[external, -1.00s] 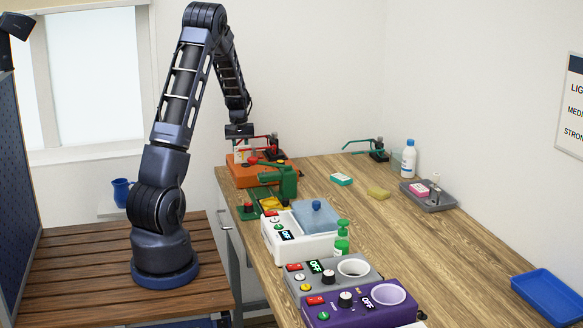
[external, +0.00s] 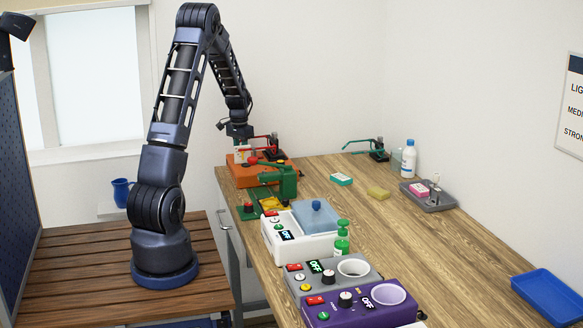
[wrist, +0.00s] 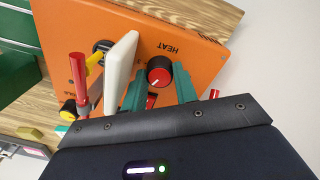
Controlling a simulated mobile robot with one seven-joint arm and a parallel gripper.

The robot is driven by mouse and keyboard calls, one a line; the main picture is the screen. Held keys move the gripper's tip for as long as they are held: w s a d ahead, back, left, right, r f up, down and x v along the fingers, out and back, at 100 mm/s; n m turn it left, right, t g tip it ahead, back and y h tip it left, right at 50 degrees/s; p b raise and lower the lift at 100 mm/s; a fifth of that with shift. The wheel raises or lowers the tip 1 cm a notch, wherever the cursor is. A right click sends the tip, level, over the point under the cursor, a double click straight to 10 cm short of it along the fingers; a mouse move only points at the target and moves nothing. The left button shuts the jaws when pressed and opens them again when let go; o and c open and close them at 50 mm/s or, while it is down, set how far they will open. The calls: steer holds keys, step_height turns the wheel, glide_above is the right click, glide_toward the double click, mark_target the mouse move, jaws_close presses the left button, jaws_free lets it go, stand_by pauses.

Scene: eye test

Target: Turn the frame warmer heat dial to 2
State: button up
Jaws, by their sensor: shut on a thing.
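The frame warmer is an orange box (external: 249,174) at the far left end of the bench; its orange panel (wrist: 196,62) fills much of the wrist view. The heat dial (wrist: 160,72) is round, black and red with a pale mark toward the picture's lower left. The word HEAT is printed beside it, upside down in the picture. My gripper (wrist: 160,76) has its two green fingers on either side of the dial, shut on it. In the external view my gripper (external: 239,143) is over the orange box, and the dial cannot be made out there.
A white upright slab (wrist: 121,70) stands close beside one finger, with a red rod (wrist: 78,82) beyond it. A green press (external: 284,180) stands in front of the warmer. A white appliance (external: 296,243) and a purple one (external: 368,314) are nearer.

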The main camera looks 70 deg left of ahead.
steer(key=shift+w+m, duration=0.1)
steer(key=shift+m, duration=0.4)
steer(key=o, duration=1)
step_height(320, 180, up, 11)
steer(key=shift+a+f, duration=0.1)
steer(key=shift+a, duration=0.05)
stand_by(0.4)
